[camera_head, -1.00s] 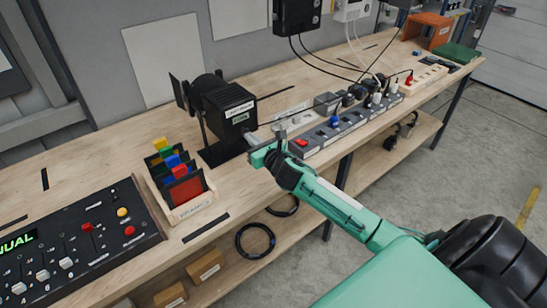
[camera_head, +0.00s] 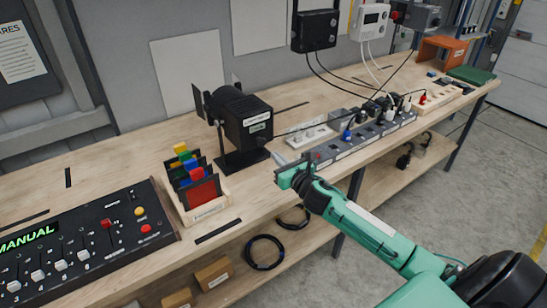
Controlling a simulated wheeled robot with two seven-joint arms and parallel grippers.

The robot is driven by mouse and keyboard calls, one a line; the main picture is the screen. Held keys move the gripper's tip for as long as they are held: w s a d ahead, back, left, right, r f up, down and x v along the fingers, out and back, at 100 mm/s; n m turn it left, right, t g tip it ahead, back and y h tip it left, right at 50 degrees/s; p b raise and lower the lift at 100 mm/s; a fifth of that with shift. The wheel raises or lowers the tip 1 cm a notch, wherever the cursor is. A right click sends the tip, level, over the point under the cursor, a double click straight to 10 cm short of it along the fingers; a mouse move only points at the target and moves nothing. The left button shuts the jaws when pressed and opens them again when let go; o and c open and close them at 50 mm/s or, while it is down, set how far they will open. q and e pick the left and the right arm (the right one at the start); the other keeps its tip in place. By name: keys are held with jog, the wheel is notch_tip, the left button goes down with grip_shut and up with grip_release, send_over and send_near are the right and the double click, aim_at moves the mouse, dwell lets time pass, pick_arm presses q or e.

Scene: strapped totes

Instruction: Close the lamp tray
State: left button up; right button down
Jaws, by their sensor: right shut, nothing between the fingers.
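The black box lamp (camera_head: 247,120) stands on a dark base on the wooden bench, with a small green label on its front. I cannot make out a separate tray edge on it, nor whether its tray is open or shut. My right gripper (camera_head: 281,160) is shut and empty, just right of the lamp's lower part, above the bench's front area. It looks apart from the lamp by a small gap. My left gripper is not in view.
A wooden rack of coloured gel frames (camera_head: 201,190) stands left of the lamp. A black control panel (camera_head: 80,240) lies farther left. A grey power strip (camera_head: 355,139) with plugs and cables runs along the bench to the right. Bare bench (camera_head: 130,160) lies behind the rack.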

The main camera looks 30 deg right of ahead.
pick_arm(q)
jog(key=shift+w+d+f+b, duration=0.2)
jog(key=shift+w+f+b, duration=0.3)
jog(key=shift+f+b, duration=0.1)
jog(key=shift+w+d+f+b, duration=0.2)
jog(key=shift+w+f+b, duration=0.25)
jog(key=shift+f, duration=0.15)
pick_arm(e)
jog(key=s, duration=0.7)
jog(key=shift+d+f, duration=0.25)
jog(key=shift+d, duration=0.1)
